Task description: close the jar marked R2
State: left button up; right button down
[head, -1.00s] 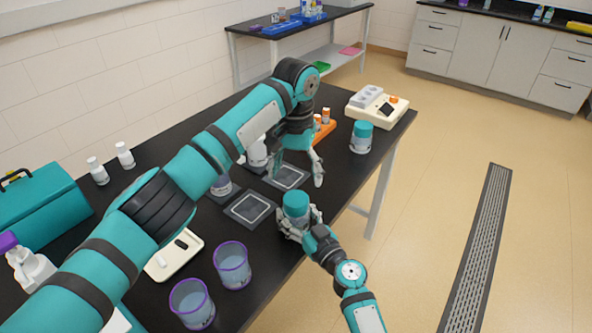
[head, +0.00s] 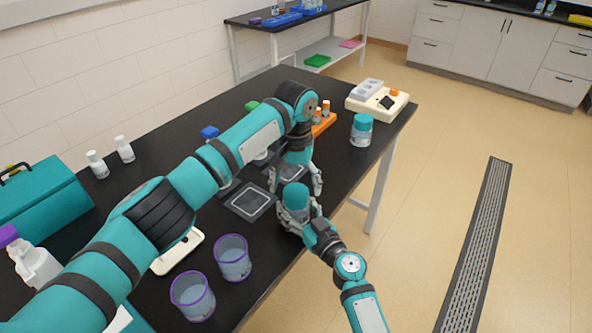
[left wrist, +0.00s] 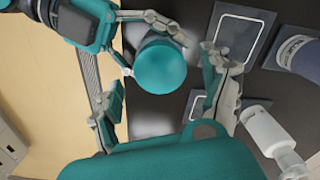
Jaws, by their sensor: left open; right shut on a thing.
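A jar with a teal lid (head: 295,194) stands upright at the table's front edge; any marking on it is unreadable. My right gripper (head: 295,216) is shut on its body. In the left wrist view the round lid (left wrist: 160,66) shows from above, with right gripper fingers around the jar. My left gripper (head: 297,180) is open and empty, just above and behind the jar. Its fingers (left wrist: 165,85) stand apart on either side of the lid in the left wrist view. I cannot tell whether the lid is fully seated. A second teal-topped jar (head: 362,129) stands farther right.
Square pads (head: 250,202) lie on the black table beside the jar. Two purple-rimmed beakers (head: 232,260) stand nearer. A cream device (head: 377,101) and an orange rack (head: 323,124) are farther back. My left arm hides part of the table.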

pick_arm(q)
jog(key=shift+f, duration=0.9)
jog(key=c, duration=1.3)
jog(key=o, duration=1.3)
jog(key=shift+o, duration=0.2)
jog(key=shift+r, duration=0.1)
